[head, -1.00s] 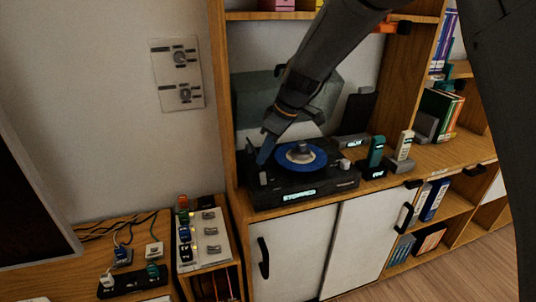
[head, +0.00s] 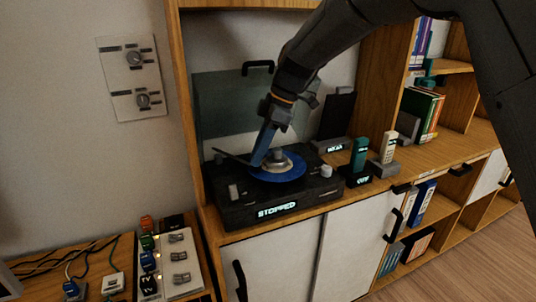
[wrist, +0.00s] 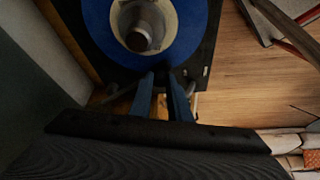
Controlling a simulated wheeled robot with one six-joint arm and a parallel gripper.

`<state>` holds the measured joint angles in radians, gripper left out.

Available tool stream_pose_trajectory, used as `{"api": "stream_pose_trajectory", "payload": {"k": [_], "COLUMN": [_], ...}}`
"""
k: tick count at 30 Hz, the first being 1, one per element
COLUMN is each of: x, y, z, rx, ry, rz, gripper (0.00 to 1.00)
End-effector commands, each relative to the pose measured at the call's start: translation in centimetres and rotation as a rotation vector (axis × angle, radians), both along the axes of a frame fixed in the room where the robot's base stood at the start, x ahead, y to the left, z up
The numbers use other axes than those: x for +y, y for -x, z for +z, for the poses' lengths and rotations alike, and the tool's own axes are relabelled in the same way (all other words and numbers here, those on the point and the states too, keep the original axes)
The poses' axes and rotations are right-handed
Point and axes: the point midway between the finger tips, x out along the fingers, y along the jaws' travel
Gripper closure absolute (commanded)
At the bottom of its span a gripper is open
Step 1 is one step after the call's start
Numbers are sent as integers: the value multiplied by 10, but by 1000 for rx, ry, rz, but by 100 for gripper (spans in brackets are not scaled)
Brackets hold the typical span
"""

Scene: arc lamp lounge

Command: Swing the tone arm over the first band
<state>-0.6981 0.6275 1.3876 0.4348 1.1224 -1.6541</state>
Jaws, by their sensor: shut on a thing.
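The record player (head: 240,214) stands on the wooden cabinet, its display reading "STOPPED". A blue record (head: 290,172) with a pale centre and a grey knob lies on it; it also shows in the wrist view (wrist: 98,22). The tone arm (head: 230,157) is a thin dark bar reaching from the player's left side to my fingertips. My gripper (head: 257,161) points down at the record's left edge, its blue fingers shut on the tone arm. In the wrist view my fingers (wrist: 161,76) meet at the record's rim; what they pinch is too dark to make out there.
A raised greenish lid (head: 222,105) stands behind the player. To its right are a teal handset (head: 359,153) and a pale handset (head: 388,147) in stands. A switch panel (head: 178,262) is at lower left. Shelves with books stand at right.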

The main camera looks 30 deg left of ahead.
Motion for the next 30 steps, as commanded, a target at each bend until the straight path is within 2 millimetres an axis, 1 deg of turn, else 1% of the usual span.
{"api": "stream_pose_trajectory", "payload": {"k": [9, 10, 13, 23, 26, 30], "x": [1, 1, 1, -2, -4, -11], "y": [1, 1, 0, -2, -4, -9], "z": [0, 0, 0, 2, 10, 30], "rx": [2, 2, 1, -1, -1, -2], "ry": [-1, -1, -1, -2, -3, -4], "rz": [4, 4, 2, -2, -2, -2], "gripper": [100, 82, 65, 65, 65, 65]}}
